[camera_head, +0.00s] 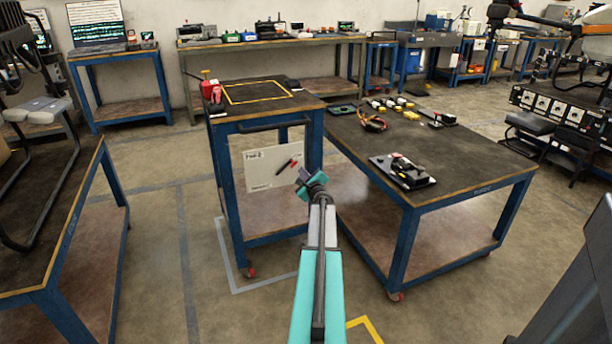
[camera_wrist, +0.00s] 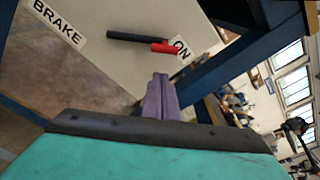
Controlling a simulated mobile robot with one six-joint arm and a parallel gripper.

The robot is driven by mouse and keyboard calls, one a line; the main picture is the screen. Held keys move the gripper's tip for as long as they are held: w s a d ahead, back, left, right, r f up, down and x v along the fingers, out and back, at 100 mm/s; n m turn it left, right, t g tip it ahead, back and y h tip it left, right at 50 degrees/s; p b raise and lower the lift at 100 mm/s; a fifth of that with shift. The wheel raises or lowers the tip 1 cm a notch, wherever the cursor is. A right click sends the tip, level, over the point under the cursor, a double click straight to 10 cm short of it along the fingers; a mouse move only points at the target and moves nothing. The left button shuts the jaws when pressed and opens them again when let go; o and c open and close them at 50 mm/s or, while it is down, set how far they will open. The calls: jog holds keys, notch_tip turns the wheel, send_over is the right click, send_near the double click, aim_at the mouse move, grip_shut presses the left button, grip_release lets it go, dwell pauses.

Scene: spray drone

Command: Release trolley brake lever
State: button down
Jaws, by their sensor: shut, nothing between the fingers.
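The trolley (camera_head: 216,130) is a blue-framed cart with a dark top and a pale panel (camera_head: 262,178) on its near side. The brake lever (camera_head: 283,166) sits on that panel; in the wrist view the lever (camera_wrist: 135,38) is a black bar with a red end. Its red end lies beside the ON label (camera_wrist: 181,49). A BRAKE label (camera_wrist: 58,23) is at upper left. My gripper (camera_head: 302,178) is in front of the panel, close to the lever. In the wrist view my gripper's purple fingers (camera_wrist: 161,82) are closed together and empty, just below the red end, with a visible gap.
A second blue-framed table (camera_head: 465,185) stands right of the trolley, carrying batteries and a black device (camera_head: 403,170). Another table (camera_head: 30,255) is at the left. Open floor (camera_head: 165,230) lies between the left table and the trolley. A push handle (camera_head: 275,124) crosses above the panel.

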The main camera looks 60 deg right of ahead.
jog(key=shift+w+a+r, duration=0.15)
jog(key=shift+a+r, duration=0.35)
jog(key=shift+r, duration=0.1)
jog(key=shift+w+a+r, duration=0.15)
jog(key=shift+a+r, duration=0.35)
jog(key=shift+r, duration=0.1)
jog(key=shift+s+d, duration=0.1)
jog(key=shift+s, duration=0.05)
